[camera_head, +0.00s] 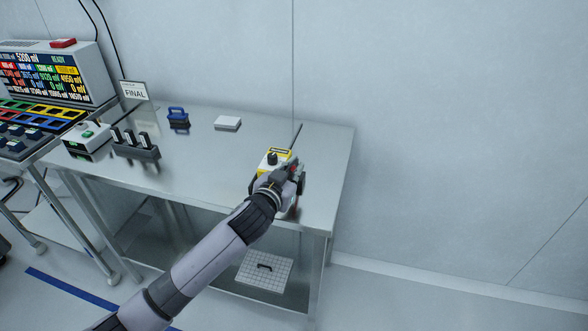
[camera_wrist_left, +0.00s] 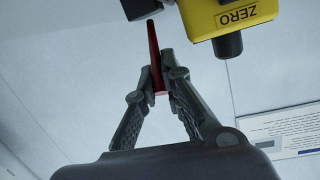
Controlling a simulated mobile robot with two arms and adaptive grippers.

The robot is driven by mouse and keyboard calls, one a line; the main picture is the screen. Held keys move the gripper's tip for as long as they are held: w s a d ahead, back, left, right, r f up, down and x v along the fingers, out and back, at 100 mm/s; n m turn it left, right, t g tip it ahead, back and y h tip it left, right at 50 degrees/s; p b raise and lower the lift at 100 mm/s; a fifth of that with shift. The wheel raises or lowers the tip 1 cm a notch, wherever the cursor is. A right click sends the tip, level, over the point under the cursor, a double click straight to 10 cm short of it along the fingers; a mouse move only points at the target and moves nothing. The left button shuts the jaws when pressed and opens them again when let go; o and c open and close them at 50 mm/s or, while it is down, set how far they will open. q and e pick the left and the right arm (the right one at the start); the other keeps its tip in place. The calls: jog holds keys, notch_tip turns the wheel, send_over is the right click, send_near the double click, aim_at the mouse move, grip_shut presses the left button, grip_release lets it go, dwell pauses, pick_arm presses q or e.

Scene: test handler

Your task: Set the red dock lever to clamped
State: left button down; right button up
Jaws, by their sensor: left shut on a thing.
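My left gripper (camera_head: 296,172) is at the yellow and white device (camera_head: 275,157) near the right end of the steel table. In the left wrist view its two fingers (camera_wrist_left: 157,80) are closed on a slim red lever (camera_wrist_left: 153,45). The lever's far end meets a dark part at the top edge. The yellow housing (camera_wrist_left: 235,17) with an upside-down ZERO label and a black knob is right of the lever, apart from the fingers. In the head view the gripper hides most of the lever. I cannot read the lever's setting. My right gripper is not in view.
A blue-handled block (camera_head: 178,117), a white box (camera_head: 228,123), a FINAL sign (camera_head: 134,90) and a dark rack (camera_head: 135,147) stand left on the table. A display unit (camera_head: 60,75) is at far left. A wall is behind; the table's middle is clear.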

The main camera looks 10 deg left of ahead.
pick_arm(q)
jog(key=c, duration=1.7)
grip_release()
jog(key=shift+s, duration=0.1)
jog(key=v, duration=1.1)
jog(key=shift+s+r, duration=0.15)
jog(key=shift+s, duration=0.25)
